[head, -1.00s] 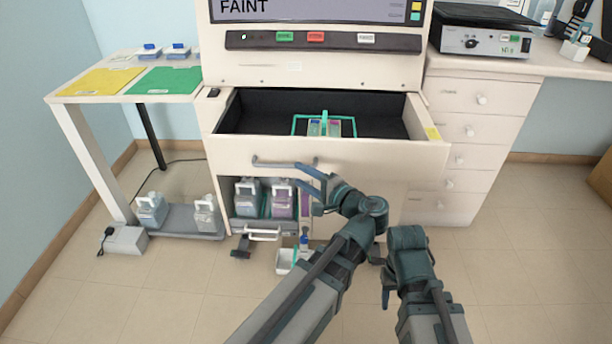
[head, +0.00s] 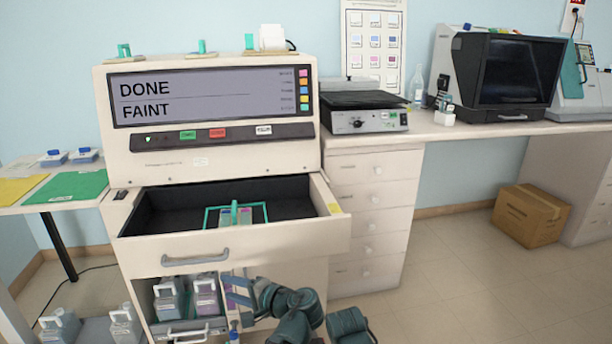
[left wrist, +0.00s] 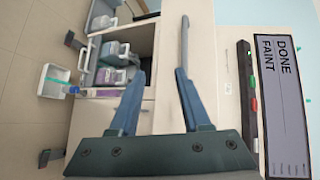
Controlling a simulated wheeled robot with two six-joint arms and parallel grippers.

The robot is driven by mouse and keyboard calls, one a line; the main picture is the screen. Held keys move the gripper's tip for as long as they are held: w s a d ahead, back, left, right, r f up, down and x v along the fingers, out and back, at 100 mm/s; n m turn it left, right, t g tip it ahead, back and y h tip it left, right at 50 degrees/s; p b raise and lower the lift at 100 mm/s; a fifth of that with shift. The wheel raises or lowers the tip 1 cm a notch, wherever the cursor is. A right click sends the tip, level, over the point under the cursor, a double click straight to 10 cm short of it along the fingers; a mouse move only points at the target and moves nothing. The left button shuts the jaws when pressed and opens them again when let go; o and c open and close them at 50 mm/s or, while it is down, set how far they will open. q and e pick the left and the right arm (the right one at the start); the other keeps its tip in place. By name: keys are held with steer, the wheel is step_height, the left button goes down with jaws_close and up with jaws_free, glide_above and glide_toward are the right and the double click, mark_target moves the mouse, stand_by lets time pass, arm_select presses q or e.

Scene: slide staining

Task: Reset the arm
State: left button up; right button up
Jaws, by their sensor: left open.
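My left gripper (head: 230,288) is open and empty in front of the stainer, just below and right of the open drawer's handle (head: 195,257). In the left wrist view its two blue fingers (left wrist: 160,74) are spread apart with nothing between them, and the handle (left wrist: 185,40) appears beyond one fingertip. The drawer (head: 290,238) stands pulled out, with a teal slide rack (head: 235,214) inside. Part of my right arm shows at the bottom of the head view; its gripper is out of sight.
The stainer's screen (head: 205,92) reads DONE and FAINT. Bottles (head: 168,300) stand in the open bay under the drawer. A side table with a green mat (head: 70,187) is at left.

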arm_select(q)
steer(key=s+d+f+n+g+h, duration=0.3)
steer(key=s+d+f+g+h, duration=0.4)
steer(key=s+d+f+h, duration=0.65)
steer(key=d+r+p, duration=0.1)
steer(key=r+p, duration=1.4)
steer(key=p, duration=0.1)
steer(key=d+r+y+p, duration=0.1)
steer(key=d+r+p, duration=0.1)
steer(key=r+p, duration=1.3)
steer(key=shift+s+d+p, duration=0.15)
steer(key=shift+d+p, duration=0.1)
steer(key=shift+p, duration=0.45)
